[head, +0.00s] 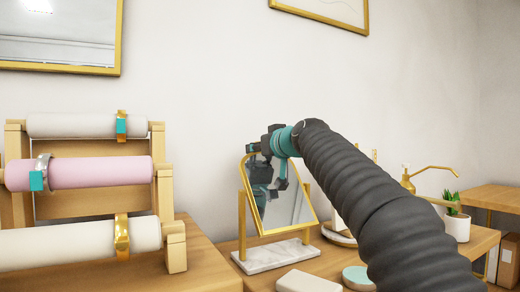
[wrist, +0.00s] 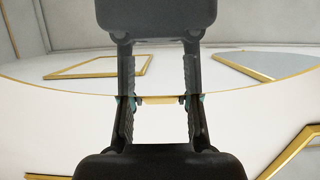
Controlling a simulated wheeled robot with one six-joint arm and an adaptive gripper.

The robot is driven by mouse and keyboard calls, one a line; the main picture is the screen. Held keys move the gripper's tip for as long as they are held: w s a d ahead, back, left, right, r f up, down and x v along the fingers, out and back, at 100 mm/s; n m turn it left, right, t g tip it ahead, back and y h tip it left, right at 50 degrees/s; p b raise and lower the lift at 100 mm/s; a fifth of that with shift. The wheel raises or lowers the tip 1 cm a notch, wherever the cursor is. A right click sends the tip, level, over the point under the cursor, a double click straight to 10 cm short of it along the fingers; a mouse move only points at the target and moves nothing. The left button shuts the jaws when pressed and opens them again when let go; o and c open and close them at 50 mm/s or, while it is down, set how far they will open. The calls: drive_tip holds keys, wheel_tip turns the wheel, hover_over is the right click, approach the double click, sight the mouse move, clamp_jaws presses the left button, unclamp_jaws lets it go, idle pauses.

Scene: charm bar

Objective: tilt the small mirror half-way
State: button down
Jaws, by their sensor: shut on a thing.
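The small mirror (head: 294,208) has a gold frame on gold posts and a white marble base (head: 275,257). It stands on the wooden table in the head view, and its panel is tilted. My gripper (head: 265,146) is at the mirror's top edge, and its reflection shows in the glass. In the wrist view my gripper (wrist: 158,100) is shut on the mirror's gold edge (wrist: 158,100), which runs across between the fingers.
A rack with white and pink rolls (head: 100,172) carrying bracelets stands at left. A white block (head: 308,282) and a teal round thing (head: 357,277) lie before the mirror. A gold-topped dispenser (head: 407,180) and a potted plant (head: 455,222) are at right.

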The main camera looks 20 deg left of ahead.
drive_tip(key=shift+w+a+f, duration=0.15)
drive_tip(key=shift+f, duration=0.5)
drive_tip(key=c, duration=0.9)
unclamp_jaws()
drive_tip(key=shift+o, duration=0.5)
drive_tip(key=shift+a, duration=0.2)
drive_tip(key=shift+d, duration=0.1)
drive_tip(key=shift+w+d, duration=0.1)
drive_tip(key=shift+w, duration=0.05)
drive_tip(key=shift+r, duration=0.1)
